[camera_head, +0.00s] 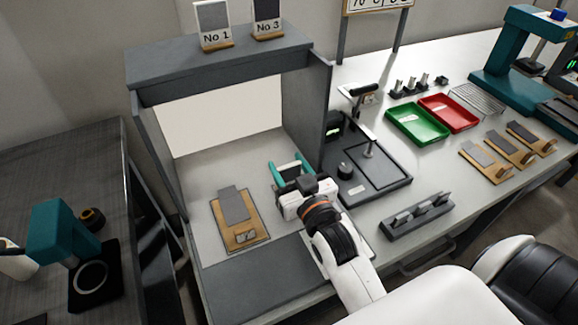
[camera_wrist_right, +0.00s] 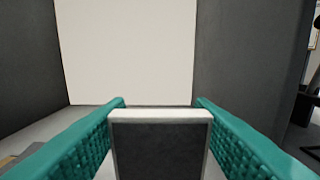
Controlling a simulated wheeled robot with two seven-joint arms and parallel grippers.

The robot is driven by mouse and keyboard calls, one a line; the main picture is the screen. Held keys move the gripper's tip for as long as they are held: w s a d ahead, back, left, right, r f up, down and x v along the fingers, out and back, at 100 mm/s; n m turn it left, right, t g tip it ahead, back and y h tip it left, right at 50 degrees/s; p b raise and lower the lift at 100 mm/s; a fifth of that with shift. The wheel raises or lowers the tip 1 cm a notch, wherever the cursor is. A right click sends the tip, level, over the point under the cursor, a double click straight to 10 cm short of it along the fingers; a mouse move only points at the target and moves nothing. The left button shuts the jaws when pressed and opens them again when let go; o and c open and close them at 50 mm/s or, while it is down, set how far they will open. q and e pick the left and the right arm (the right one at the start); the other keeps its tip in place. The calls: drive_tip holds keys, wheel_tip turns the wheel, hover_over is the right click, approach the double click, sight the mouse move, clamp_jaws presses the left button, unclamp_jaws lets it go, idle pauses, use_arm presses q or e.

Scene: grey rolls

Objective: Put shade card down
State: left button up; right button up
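My right gripper (camera_head: 289,166) is inside the grey booth (camera_head: 225,59), toward its right side. In the right wrist view, its two teal fingers (camera_wrist_right: 160,104) flank a shade card (camera_wrist_right: 160,146) with a dark grey face and white border. The card's side edges meet the fingers, so the gripper appears shut on it. The card's lower part runs out of that view, and I cannot tell whether it touches the booth floor. Two similar cards, No 1 (camera_head: 213,22) and No 3 (camera_head: 266,13), stand on the booth top. My left gripper is not in view.
A wooden board with a grey sample (camera_head: 236,221) lies on the booth floor, left of my right gripper. The booth's right wall (camera_head: 305,105) is close by. Outside stand a black tray device (camera_head: 375,185), a grey rack (camera_head: 415,217), and green (camera_head: 415,124) and red (camera_head: 448,113) trays.

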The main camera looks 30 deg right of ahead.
drive_tip(key=o, duration=0.4)
drive_tip(key=shift+r, duration=0.1)
drive_tip(key=s, duration=1.2)
drive_tip(key=shift+a+b, duration=0.35)
drive_tip(key=shift+b, duration=0.05)
drive_tip(key=shift+r, duration=0.15)
